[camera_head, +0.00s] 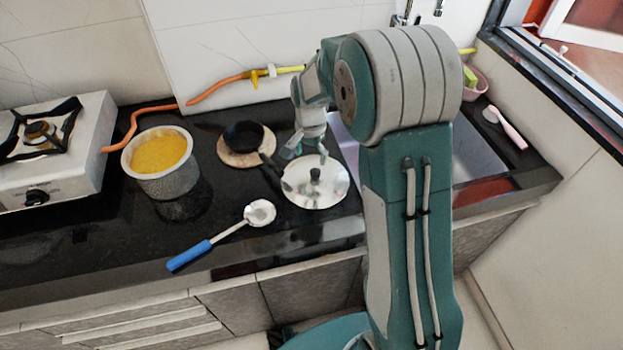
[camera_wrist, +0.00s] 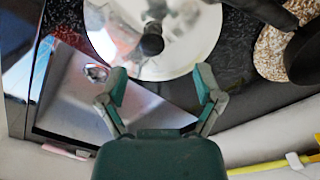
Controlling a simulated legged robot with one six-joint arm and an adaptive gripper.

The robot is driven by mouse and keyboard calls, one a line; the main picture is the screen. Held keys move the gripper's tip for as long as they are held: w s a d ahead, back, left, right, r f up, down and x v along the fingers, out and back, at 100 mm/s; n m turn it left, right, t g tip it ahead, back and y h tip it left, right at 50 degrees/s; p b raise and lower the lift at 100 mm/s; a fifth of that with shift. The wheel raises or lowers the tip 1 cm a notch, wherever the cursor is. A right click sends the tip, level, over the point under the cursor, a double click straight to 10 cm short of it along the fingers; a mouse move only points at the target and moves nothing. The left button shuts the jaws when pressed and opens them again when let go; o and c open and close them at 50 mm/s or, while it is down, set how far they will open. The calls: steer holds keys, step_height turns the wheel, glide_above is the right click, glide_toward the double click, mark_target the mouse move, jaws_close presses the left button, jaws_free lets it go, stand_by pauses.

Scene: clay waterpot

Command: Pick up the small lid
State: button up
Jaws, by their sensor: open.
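The lid (camera_head: 318,196), a round shiny silver disc with a black knob in its middle, lies flat on the dark counter, left of the sink. It also shows at the top of the wrist view (camera_wrist: 188,48), partly cut off, with the black knob (camera_wrist: 152,42) pointing toward the camera. My gripper (camera_head: 308,153) is open and empty, above the lid's far edge in the head view. In the wrist view, my gripper (camera_wrist: 160,77) has its fingers spread, with the knob beyond the gap between the fingertips. Whether the fingertips touch the lid is not clear.
A black pan (camera_head: 243,136) sits on a round board (camera_head: 228,156) beside the lid. A steel pot (camera_head: 172,184) with yellow contents, a blue-handled ladle (camera_head: 228,232) and a stove (camera_head: 62,160) are to the left. The sink (camera_head: 478,160) is to the right.

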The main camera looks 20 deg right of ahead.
mark_target(316, 170)
steer(key=shift+d+f, duration=0.1)
steer(key=shift+f, duration=0.5)
steer(key=shift+d+f, duration=0.25)
steer(key=shift+d, duration=0.05)
steer(key=f, duration=0.2)
steer(key=d+f, duration=0.1)
steer(key=f, duration=0.1)
steer(key=shift+f, duration=0.25)
steer(key=shift+a+f, duration=0.3)
steer(key=shift+a, duration=0.25)
steer(key=shift+d, duration=0.4)
jaws_close()
